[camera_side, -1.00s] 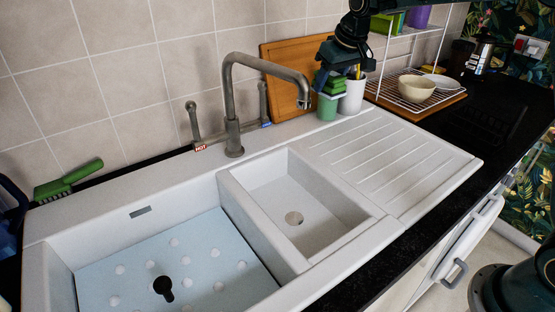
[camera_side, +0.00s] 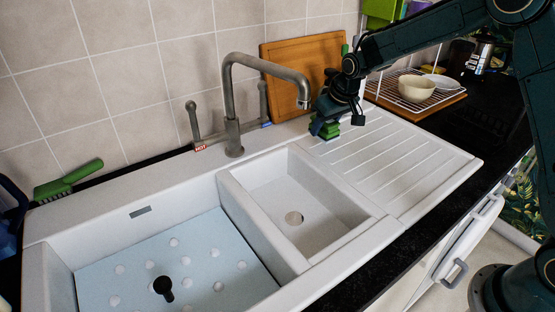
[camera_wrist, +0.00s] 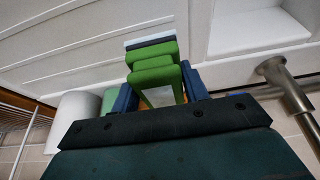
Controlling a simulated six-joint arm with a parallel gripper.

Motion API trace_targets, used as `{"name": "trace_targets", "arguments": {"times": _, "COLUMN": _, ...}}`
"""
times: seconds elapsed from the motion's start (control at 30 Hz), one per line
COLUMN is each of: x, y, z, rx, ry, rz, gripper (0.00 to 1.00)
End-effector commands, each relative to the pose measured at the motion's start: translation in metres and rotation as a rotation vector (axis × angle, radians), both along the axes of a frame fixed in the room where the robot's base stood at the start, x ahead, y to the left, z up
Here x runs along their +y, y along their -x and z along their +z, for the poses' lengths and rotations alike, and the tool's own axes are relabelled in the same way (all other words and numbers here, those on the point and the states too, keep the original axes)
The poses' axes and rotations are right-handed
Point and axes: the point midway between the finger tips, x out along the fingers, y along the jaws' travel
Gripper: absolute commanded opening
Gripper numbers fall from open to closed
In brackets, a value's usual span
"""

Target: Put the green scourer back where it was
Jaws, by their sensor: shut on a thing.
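The green scourer (camera_side: 329,131) is in my gripper (camera_side: 322,122), over the back left part of the ridged drainboard (camera_side: 400,160). In the wrist view the scourer (camera_wrist: 152,62) shows green layers with a pale and dark end. It sits between the blue fingers of my gripper (camera_wrist: 160,80), which are shut on it. The green cup (camera_wrist: 108,100) is partly visible beside the left finger in the wrist view. In the side view my gripper and arm hide most of the cups' area. Whether the scourer touches the drainboard, I cannot tell.
A white cup (camera_wrist: 75,115) stands beside the green cup. The tap (camera_side: 232,100) rises left of my gripper, with a wooden board (camera_side: 285,70) behind. The small basin (camera_side: 300,195) is empty. A wire rack with a bowl (camera_side: 415,88) stands to the right.

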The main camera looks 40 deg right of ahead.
Motion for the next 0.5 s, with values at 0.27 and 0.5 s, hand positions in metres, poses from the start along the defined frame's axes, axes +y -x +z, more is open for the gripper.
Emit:
{"name": "trace_targets", "arguments": {"times": 0.27, "x": 0.000, "y": 0.000, "z": -0.027, "rx": 0.003, "ry": 0.000, "rz": 0.000, "gripper": 0.11}}
{"name": "trace_targets", "arguments": {"times": 0.5, "x": 0.000, "y": 0.000, "z": -0.042, "rx": 0.001, "ry": 0.000, "rz": 0.000, "gripper": 0.11}}
